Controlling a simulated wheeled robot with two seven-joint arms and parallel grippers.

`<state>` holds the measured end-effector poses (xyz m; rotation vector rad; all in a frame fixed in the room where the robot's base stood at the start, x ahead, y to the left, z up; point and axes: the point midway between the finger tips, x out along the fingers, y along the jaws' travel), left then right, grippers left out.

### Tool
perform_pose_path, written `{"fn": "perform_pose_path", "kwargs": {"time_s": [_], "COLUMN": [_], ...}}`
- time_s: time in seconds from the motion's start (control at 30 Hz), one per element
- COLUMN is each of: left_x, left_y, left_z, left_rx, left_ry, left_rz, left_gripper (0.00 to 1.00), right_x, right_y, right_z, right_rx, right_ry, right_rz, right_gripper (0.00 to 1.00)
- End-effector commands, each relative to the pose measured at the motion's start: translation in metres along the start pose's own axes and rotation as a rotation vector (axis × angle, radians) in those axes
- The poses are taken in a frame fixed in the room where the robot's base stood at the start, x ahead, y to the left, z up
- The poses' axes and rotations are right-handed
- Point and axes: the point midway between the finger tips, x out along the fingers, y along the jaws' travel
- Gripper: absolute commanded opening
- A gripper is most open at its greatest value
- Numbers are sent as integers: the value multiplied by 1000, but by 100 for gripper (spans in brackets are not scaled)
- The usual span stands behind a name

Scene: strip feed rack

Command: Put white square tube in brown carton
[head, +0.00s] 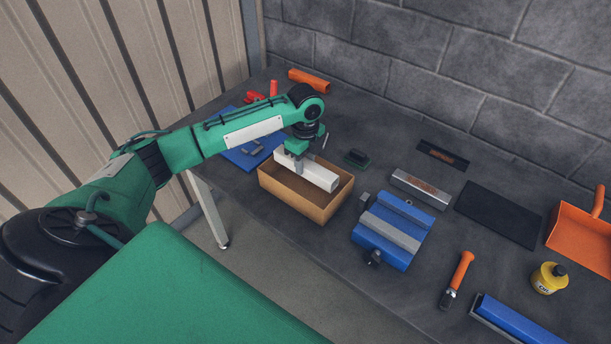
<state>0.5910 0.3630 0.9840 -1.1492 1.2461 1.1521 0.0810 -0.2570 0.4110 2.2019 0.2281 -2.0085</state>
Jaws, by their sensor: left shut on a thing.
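The white square tube (318,176) is in the head view, held by my left gripper (298,166). The left gripper is shut on the tube near its left part. The brown carton (308,205) is an open box on the dark bench, directly below the tube. The tube lies over the carton's opening; I cannot tell how far it is below the rim, or whether it touches the carton. The gripper and tube hide part of the carton's inside. My right gripper is not in view.
A blue vise-like block (393,232) stands right of the carton. A blue mat (246,150) lies behind left. A block wall closes the back.

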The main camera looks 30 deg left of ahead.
Motion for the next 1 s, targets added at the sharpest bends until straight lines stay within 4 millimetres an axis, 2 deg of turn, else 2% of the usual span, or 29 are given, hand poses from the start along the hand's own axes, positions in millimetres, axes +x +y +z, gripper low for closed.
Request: {"fn": "perform_pose_path", "kwargs": {"time_s": [0.1, 0.37, 0.6, 0.97, 1.0], "left_x": [18, 37, 69, 74, 76], "left_y": [0, 0, 0, -1, 0], "left_z": [0, 0, 0, 0, 0], "left_rx": [0, 0, -1, 0, 0], "left_ry": [0, 0, 0, 0, -1], "left_rz": [1, -1, -1, -2, -1], "left_gripper": [0, 0, 0, 0, 40], "right_x": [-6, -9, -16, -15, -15], "right_y": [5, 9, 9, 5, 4], "right_z": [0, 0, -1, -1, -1], "right_rx": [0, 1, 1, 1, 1], "right_ry": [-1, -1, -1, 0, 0], "right_rz": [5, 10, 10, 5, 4], "right_gripper": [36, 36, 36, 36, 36]}}
